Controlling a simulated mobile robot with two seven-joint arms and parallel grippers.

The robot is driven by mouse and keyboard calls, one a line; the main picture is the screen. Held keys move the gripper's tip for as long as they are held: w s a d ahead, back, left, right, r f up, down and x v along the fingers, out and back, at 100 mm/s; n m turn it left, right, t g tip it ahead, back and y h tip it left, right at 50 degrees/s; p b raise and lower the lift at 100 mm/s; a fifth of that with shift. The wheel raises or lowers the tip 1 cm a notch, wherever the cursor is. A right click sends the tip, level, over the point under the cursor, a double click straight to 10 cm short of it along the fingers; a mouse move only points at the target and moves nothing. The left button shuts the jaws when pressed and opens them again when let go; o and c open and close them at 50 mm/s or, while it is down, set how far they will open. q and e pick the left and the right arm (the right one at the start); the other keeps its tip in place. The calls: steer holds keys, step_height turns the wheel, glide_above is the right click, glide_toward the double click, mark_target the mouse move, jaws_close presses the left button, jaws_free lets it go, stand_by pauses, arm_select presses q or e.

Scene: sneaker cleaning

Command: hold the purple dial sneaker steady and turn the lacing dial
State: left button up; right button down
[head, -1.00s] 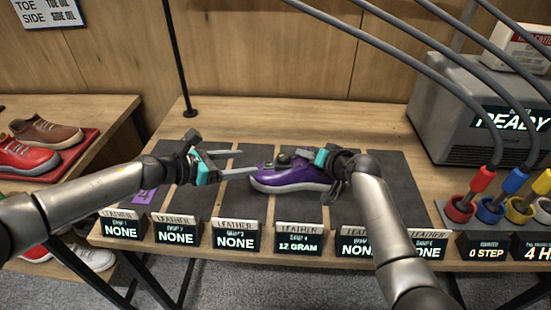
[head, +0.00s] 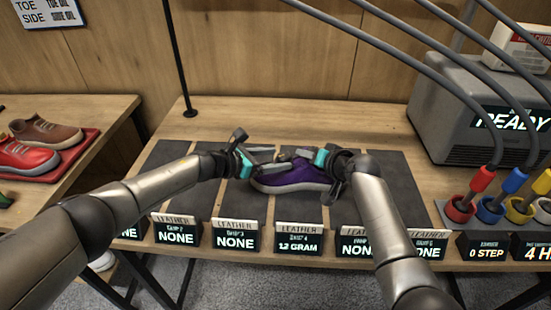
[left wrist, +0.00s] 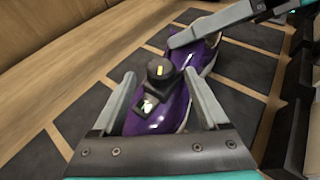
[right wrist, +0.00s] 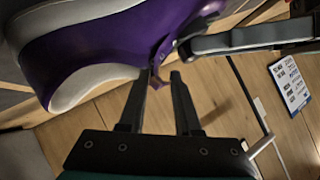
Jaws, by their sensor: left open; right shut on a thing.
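The purple sneaker (head: 290,182) with a pale sole stands on the dark mats of the middle bench, partly hidden by my grippers in the head view. The black lacing dial (left wrist: 160,72), with a yellow mark on top, shows in the left wrist view on the sneaker's upper. My left gripper (left wrist: 159,80) is open, its fingers on either side of the dial and upper; I cannot tell whether they touch. My right gripper (right wrist: 158,76) is shut on a purple edge of the sneaker (right wrist: 100,50). Its arm also shows in the left wrist view.
Several small displays (head: 298,241) line the bench's front edge; one reads 12 GRAM. A grey machine (head: 475,110) reading READY stands at the right, with colored plugs and cables in front. A left table holds other shoes (head: 45,135). The bench behind the mats is clear.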

arm_select(q)
steer(key=shift+w+d, duration=0.15)
steer(key=shift+d, duration=0.05)
steer(key=shift+a, duration=0.1)
jaws_close()
stand_by(0.5)
